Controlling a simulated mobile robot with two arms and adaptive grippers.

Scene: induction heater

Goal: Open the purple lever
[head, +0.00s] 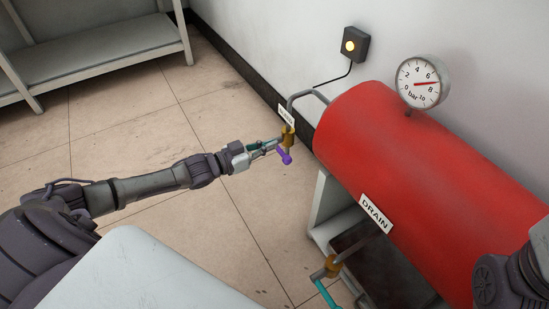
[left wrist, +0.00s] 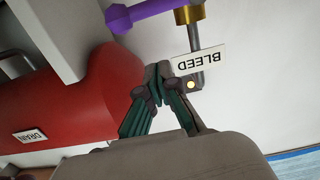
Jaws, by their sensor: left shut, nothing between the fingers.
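The purple lever (head: 284,156) sits on a small brass valve (head: 288,137) at the end of a grey pipe, left of the red tank. The lever slants down from the valve in the head view. My left gripper (head: 275,145) is shut and empty, close beside the valve and lever. In the left wrist view the purple lever (left wrist: 140,17) and brass valve (left wrist: 188,15) show at the top, beyond the shut fingertips (left wrist: 160,74). The lever is not between the fingers; I cannot tell if they touch the valve. My right gripper is out of view.
The red tank (head: 400,165) carries a pressure gauge (head: 422,83) and a DRAIN label (head: 375,213). Below is another valve with a teal lever (head: 326,294). A BLEED label (left wrist: 200,62) hangs near the fingertips. A wall box (head: 350,45) has a lit yellow light.

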